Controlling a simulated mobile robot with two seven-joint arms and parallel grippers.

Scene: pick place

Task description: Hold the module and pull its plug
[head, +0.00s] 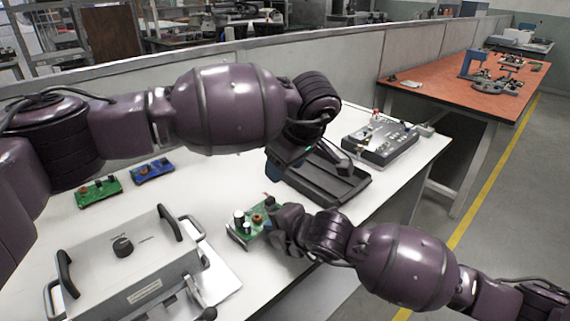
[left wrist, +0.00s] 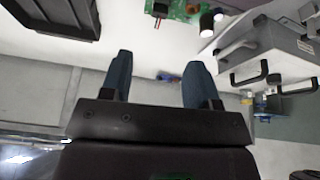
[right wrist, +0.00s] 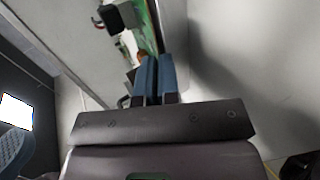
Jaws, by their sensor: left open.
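The module, a green circuit board (head: 243,233) with dark and white cylinders and a copper coil, is near the front of the white table. It also shows edge-on in the right wrist view (right wrist: 147,28) and at the top of the left wrist view (left wrist: 183,12). My right gripper (right wrist: 156,62) has its fingers close together on the board's edge. A small dark block (left wrist: 160,9) at the board's end looks like the plug. My left gripper (left wrist: 158,70) is open and empty, its fingers apart; in the head view my left arm mostly hides it, above the black tray.
A black tray (head: 338,186) stands behind the module. A grey test box with handles (head: 135,268) stands front left. Another green board (head: 98,191) and a blue board (head: 153,171) lie at the left. A grey panel device (head: 380,141) stands at the back right.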

